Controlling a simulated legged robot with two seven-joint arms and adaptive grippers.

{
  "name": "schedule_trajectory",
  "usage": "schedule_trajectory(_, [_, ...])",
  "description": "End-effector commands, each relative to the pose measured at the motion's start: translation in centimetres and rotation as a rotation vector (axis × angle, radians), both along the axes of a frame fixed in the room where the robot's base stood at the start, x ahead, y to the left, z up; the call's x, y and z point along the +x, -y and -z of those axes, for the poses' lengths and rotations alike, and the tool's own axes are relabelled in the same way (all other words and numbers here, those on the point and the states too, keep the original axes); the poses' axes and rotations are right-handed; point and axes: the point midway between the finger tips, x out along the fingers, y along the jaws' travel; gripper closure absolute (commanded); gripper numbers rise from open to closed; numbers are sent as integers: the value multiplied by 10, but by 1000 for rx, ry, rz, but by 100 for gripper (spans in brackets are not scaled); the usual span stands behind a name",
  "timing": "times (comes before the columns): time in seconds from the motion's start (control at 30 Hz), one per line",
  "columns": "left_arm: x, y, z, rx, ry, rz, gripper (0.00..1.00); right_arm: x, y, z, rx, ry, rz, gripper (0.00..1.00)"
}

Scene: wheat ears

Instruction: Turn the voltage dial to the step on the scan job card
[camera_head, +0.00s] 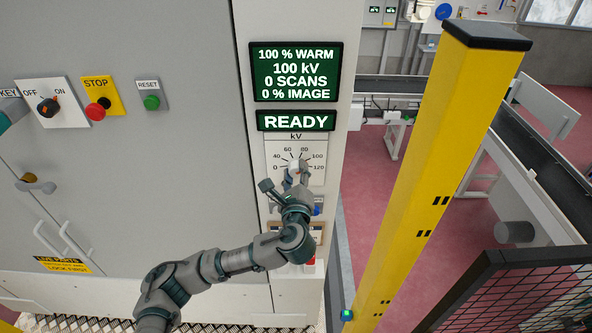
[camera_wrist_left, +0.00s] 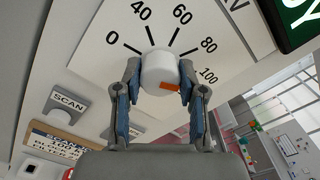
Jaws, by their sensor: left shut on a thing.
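The voltage dial is a white knob (camera_head: 293,166) on a white kV scale plate (camera_head: 315,150) below the READY sign; it also shows in the left wrist view (camera_wrist_left: 158,66). My left gripper (camera_wrist_left: 160,90) is shut on the knob, one finger on each side. The knob's orange mark (camera_wrist_left: 170,86) faces the lower right, toward the 100 side of the scale. The screen (camera_head: 296,72) reads 100 kV. My right gripper is not in view.
A SCAN plate (camera_wrist_left: 69,104) sits beside the dial plate. Key switch (camera_head: 48,106), red STOP (camera_head: 97,109) and green RESET (camera_head: 151,102) are on the grey cabinet at left. A yellow post (camera_head: 440,170) and mesh fence (camera_head: 520,290) stand at right.

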Motion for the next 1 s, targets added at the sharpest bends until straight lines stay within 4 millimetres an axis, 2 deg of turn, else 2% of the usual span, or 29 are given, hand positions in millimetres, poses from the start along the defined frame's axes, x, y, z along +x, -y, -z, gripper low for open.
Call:
schedule_trajectory(0.03, [1,0,5,46,-10,-2,95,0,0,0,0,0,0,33])
schedule_trajectory(0.5, [1,0,5,374,-10,-1,95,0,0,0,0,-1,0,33])
schedule_trajectory(1.0, [1,0,5,461,-10,0,95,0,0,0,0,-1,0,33])
